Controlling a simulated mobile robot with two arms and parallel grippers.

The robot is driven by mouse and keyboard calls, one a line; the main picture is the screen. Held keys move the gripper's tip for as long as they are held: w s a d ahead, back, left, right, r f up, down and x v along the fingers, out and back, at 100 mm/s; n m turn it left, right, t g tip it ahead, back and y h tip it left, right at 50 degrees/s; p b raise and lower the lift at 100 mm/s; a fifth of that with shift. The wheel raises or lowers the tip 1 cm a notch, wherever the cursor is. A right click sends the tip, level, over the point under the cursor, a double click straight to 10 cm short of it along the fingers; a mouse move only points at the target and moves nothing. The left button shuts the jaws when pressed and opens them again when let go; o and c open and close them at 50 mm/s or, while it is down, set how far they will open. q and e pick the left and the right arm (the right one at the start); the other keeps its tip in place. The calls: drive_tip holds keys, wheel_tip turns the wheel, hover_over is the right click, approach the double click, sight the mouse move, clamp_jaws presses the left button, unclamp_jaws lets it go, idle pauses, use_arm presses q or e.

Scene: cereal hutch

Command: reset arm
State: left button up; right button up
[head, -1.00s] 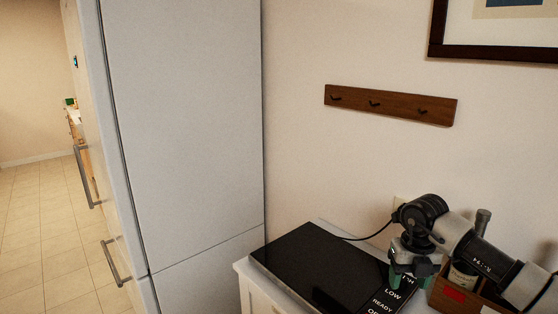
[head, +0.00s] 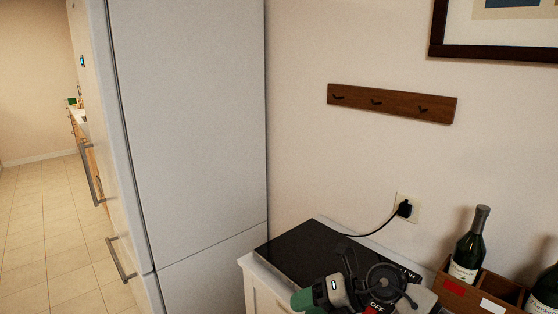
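My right gripper (head: 306,301) shows at the bottom middle of the head view, low over the front of the black hot plate. Its green finger part points left. The grey wrist (head: 340,290) and a dark round joint of my arm are right behind it. The fingertips run into the bottom edge of the picture, so I cannot tell whether they are open or shut. I see nothing held in it. My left gripper is not in view.
The black hot plate (head: 290,248) lies on a white cabinet (head: 246,264). A wooden crate (head: 499,290) with wine bottles (head: 467,250) stands at right. A cord runs to the wall socket (head: 415,208). A tall fridge (head: 190,130) stands at left. Open floor (head: 40,220) lies far left.

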drive_tip(key=s+a+r+m+t+y, duration=0.3)
drive_tip(key=a+r+m+t+y, duration=0.1)
drive_tip(key=r+m+t+y, duration=0.25)
drive_tip(key=s+d+f+m+t+h, duration=0.2)
drive_tip(key=d+f+m+t+h, duration=0.25)
drive_tip(key=d+m+h, duration=0.55)
drive_tip(key=s+d+f+m+t+h, duration=0.25)
drive_tip(key=d+f+m+h, duration=0.45)
drive_tip(key=m, duration=0.8)
drive_tip(key=s+d+f+m+g+h, duration=0.1)
drive_tip(key=s+f+g, duration=0.25)
drive_tip(key=s, duration=0.35)
drive_tip(key=s+f+m+g, duration=0.1)
drive_tip(key=s+f+g, duration=0.25)
drive_tip(key=s, duration=0.25)
drive_tip(key=s+d+f+m+g+h, duration=0.1)
drive_tip(key=s+f+m+g, duration=0.2)
drive_tip(key=s, duration=0.4)
wheel_tip(320, 180, down, 28)
drive_tip(key=s+r+n+g, duration=0.1)
drive_tip(key=s+n+g, duration=0.1)
drive_tip(key=s+g, duration=0.1)
drive_tip(key=s+d+f, duration=0.2)
drive_tip(key=s+f, duration=1.3)
drive_tip(key=shift+d+g, duration=0.3)
drive_tip(key=shift+g, duration=0.15)
